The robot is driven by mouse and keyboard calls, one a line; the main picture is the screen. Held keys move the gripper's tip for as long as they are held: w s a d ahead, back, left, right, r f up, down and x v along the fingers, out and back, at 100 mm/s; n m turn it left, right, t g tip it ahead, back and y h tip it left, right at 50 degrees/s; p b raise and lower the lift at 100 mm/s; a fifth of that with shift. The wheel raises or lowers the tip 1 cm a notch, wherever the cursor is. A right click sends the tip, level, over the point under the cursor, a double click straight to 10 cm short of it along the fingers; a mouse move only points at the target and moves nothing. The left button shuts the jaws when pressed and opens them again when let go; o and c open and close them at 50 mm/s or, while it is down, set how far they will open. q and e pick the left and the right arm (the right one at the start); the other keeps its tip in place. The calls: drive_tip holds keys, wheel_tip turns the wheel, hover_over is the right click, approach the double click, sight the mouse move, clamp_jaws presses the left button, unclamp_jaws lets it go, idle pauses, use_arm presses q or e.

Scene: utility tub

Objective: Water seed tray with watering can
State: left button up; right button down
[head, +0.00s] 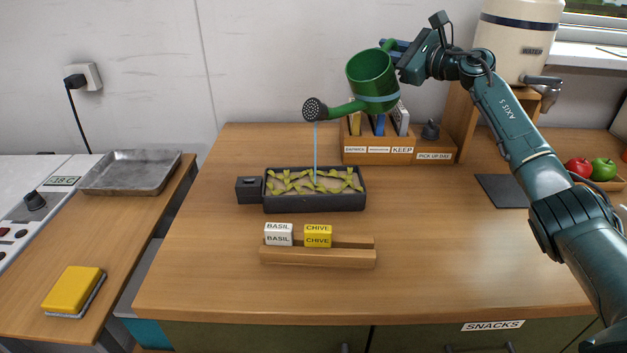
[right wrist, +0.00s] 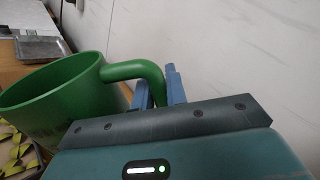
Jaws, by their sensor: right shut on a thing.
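A green watering can (head: 371,76) with a pale blue band is held up above the table by my right gripper (head: 391,47), which is shut on its handle. The can is tilted to the left, and a thin stream of water (head: 315,150) falls from its dark rose (head: 315,109). My left gripper is not in view.
A wooden rack (head: 318,258) with BASIL (head: 278,235) and CHIVE (head: 317,236) blocks stands in front of the tray. A wooden organizer (head: 400,155) stands behind, with a water dispenser (head: 515,40) at back right. The table's front right is clear.

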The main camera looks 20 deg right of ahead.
drive_tip(key=shift+s+a+r, duration=0.15)
drive_tip(key=shift+a+r, duration=0.1)
drive_tip(key=shift+r, duration=0.05)
idle(0.6)
use_arm(q)
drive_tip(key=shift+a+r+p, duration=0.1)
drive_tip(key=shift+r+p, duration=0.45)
drive_tip(key=shift+p, duration=0.3)
use_arm(e)
drive_tip(key=w+d+f+m, duration=0.2)
drive_tip(key=w+d+m, duration=0.1)
drive_tip(key=d+m, duration=0.2)
drive_tip(key=shift+d+f+m, duration=0.2)
drive_tip(key=shift+d+m, duration=0.1)
drive_tip(key=shift+m, duration=0.4)
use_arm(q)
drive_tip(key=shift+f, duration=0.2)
use_arm(e)
drive_tip(key=shift+w, duration=0.15)
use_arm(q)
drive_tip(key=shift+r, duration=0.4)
